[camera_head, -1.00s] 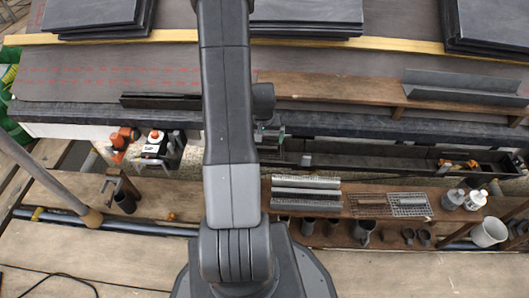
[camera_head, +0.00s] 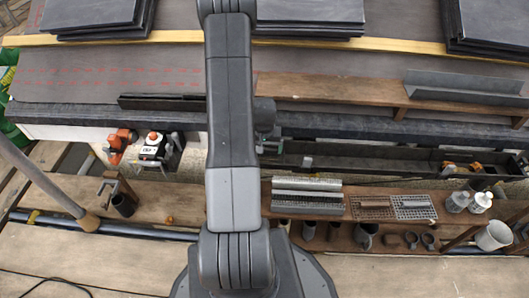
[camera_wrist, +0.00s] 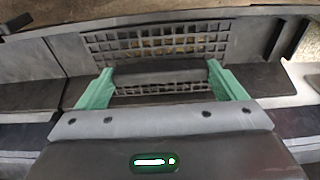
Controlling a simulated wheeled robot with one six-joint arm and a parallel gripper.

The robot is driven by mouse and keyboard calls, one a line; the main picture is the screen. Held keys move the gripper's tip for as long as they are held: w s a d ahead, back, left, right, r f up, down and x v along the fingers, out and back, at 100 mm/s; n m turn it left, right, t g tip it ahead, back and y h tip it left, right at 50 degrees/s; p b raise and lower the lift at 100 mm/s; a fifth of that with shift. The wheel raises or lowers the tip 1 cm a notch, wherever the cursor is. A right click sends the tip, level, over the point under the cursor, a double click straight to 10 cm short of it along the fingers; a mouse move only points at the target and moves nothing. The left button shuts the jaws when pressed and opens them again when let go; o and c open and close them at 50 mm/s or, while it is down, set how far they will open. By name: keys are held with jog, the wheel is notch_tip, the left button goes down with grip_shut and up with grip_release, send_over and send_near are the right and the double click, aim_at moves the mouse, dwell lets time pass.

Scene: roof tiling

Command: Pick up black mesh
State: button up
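A black mesh (camera_wrist: 138,43) with square holes fills the upper middle of the wrist view. A dark bar (camera_wrist: 160,73) lies across it. My gripper (camera_wrist: 160,68) has two green fingers set wide apart, one at each end of the bar. The fingers look open. I cannot tell whether they touch the bar ends. The finger bases and the palm hide the near part of the mesh. In the head view my arm hides most of the gripper, and I cannot make out the black mesh there.
A long dark gutter (camera_head: 375,158) runs along the roof edge. An orange tool (camera_head: 120,139) lies left of my arm.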

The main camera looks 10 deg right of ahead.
notch_tip(320, 180, up, 10)
jog(key=p, duration=0.3)
dwell(0.3)
jog(key=shift+o, duration=1.1)
jog(key=shift+c, duration=1.2)
notch_tip(320, 180, up, 7)
jog(key=p, duration=0.5)
